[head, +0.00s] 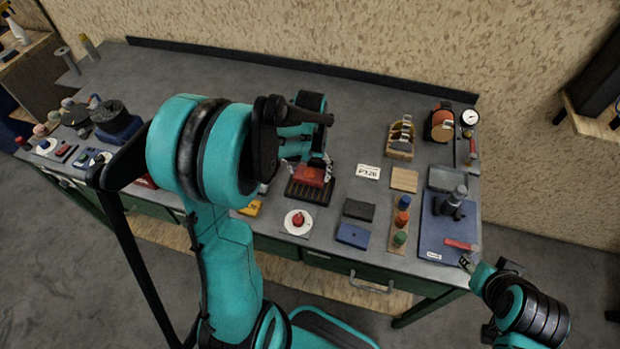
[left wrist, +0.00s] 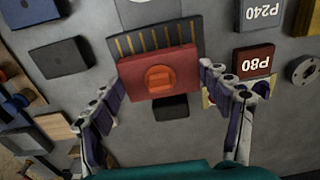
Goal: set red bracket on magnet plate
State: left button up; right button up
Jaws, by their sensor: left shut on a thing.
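The red bracket (head: 309,177) is a red block between the fingers of my left gripper (head: 307,171). In the left wrist view the bracket (left wrist: 132,80) has an orange round knob on its face, and a finger of the left gripper (left wrist: 161,76) is at each side. The magnet plate (head: 303,196) is the dark plate with stripes. In the left wrist view the plate (left wrist: 152,41) shows partly behind the bracket, which overlaps it. I cannot tell whether they touch. My right gripper (head: 467,263) is by the bench's front right edge; its jaw opening is too small to read.
A white dish with a red knob (head: 298,221) stands in front of the plate. A P320 card (head: 368,173), a wooden block (head: 404,180), dark and blue blocks (head: 353,234) and a rack of coloured knobs (head: 401,221) are to the right. The bench behind the plate is mostly clear.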

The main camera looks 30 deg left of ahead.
pick_arm(q)
notch_tip(320, 180, down, 4)
jog(key=shift+r+b, duration=0.15)
jog(key=shift+b, duration=0.4)
jog(key=o, duration=1.4)
jog(key=shift+c, duration=0.2)
